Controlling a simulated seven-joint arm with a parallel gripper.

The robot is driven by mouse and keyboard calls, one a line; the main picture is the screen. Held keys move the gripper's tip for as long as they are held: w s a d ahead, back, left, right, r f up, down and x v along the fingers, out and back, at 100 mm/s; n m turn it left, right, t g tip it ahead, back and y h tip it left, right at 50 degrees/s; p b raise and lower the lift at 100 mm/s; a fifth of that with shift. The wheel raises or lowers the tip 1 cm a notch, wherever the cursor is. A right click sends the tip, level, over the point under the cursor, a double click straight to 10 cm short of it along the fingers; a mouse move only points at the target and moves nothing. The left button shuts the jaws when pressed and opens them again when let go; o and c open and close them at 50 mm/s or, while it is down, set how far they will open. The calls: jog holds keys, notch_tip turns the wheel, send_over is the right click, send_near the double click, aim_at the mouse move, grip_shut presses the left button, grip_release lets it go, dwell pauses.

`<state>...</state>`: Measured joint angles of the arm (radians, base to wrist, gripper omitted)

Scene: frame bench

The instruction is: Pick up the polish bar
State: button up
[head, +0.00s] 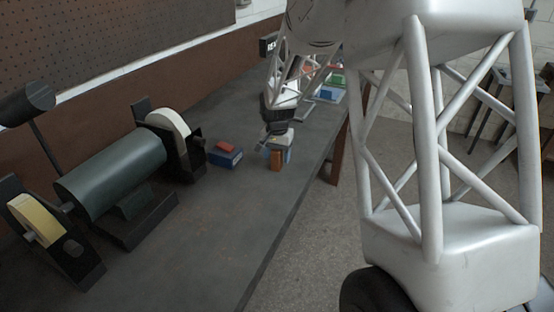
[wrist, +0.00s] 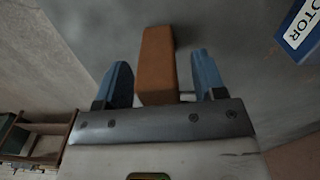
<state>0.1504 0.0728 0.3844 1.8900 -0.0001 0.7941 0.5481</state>
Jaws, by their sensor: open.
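An orange-brown block, which I take as the polish bar (head: 276,161), stands on the bench near its right edge in the head view. In the wrist view the bar (wrist: 158,55) lies between the two blue fingers of my gripper (wrist: 161,60).
A blue box (head: 228,159) with a red piece (head: 227,147) on top sits left of my gripper. A bench grinder (head: 112,170) stands further left. The bench's right edge is close. Several coloured boxes (head: 332,92) lie further back.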

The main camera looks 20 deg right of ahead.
jog(key=shift+c, duration=0.5)
jog(key=c, duration=1)
jog(key=shift+r, duration=0.2)
jog(key=shift+r, duration=0.6)
notch_tip(320, 180, up, 2)
jog(key=shift+r, duration=0.1)
jog(key=s, duration=0.5)
jog(key=s+a, duration=0.1)
jog(key=s, duration=0.4)
jog(key=s+a+r, duration=0.1)
jog(key=s, duration=0.4)
jog(key=shift+s+a+r, duration=0.1)
jog(key=shift+s+a, duration=0.1)
jog(key=shift+s, duration=0.2)
jog(key=shift+w, duration=0.1)
